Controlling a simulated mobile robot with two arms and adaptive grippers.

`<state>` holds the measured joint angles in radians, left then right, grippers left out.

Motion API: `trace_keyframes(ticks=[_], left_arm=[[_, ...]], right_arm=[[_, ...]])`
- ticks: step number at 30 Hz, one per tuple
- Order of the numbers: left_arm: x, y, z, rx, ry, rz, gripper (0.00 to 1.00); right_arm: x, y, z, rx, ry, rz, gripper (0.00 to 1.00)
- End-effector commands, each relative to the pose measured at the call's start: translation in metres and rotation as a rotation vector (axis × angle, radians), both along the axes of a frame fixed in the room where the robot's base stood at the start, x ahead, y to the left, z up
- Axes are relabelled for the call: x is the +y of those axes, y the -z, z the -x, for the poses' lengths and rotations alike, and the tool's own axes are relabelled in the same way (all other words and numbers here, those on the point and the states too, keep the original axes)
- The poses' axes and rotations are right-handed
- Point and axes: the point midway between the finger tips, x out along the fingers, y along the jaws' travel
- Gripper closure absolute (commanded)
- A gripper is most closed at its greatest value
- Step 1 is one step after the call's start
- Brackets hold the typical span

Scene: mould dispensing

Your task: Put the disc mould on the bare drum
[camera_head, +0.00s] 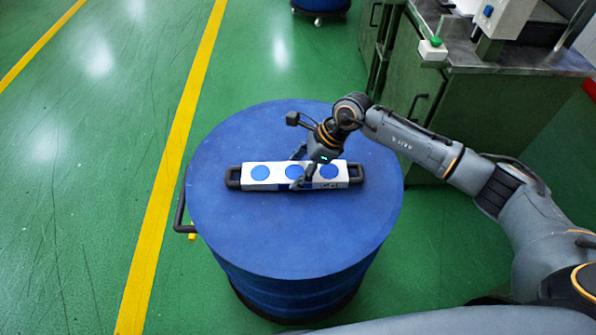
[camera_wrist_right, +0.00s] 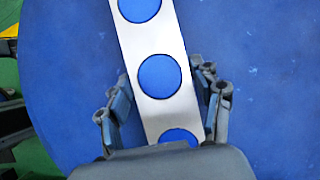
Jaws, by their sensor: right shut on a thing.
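The disc mould (camera_head: 276,184) is a white bar with three blue discs and a dark handle at each end. It lies level across the top of the blue drum (camera_head: 290,235), at or just above the surface; I cannot tell if there is a small gap. My right gripper (camera_head: 300,170) is shut on the mould across its width, right of the middle disc. In the right wrist view the fingers (camera_wrist_right: 165,103) are on both long sides of the mould (camera_wrist_right: 150,42), and the palm hides its near end. My left gripper is not in view.
Apart from the mould, the drum top is clear. A green cabinet (camera_head: 458,105) with a metal worktop stands behind and to the right. Another blue drum on casters (camera_head: 320,8) is at the far top. Yellow lines (camera_head: 180,130) cross the open green floor on the left.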

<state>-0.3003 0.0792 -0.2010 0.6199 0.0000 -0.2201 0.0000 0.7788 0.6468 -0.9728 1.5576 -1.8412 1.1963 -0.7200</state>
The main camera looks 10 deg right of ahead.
Motion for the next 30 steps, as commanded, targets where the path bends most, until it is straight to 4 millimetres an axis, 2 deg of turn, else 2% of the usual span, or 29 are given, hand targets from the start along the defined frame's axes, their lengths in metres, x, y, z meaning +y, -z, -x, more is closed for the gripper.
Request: trace_keyframes(ticks=[6,7,10,22,26,30], left_arm=[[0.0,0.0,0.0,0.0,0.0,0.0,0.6],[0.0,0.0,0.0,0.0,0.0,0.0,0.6],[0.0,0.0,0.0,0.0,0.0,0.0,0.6],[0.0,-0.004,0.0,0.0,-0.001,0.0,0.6],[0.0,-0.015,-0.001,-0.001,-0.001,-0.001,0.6],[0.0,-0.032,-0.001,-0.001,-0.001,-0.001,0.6]], right_arm=[[0.0,-0.002,-0.001,-0.004,0.001,-0.002,0.97],[-0.001,0.001,0.0,0.002,0.0,0.003,0.3],[-0.001,0.0,0.0,0.002,0.0,0.002,0.12],[-0.002,-0.004,0.0,0.001,0.001,0.002,0.12],[-0.011,-0.021,0.001,0.0,0.002,0.004,0.12],[-0.025,-0.049,0.004,-0.001,0.002,0.003,0.12]])
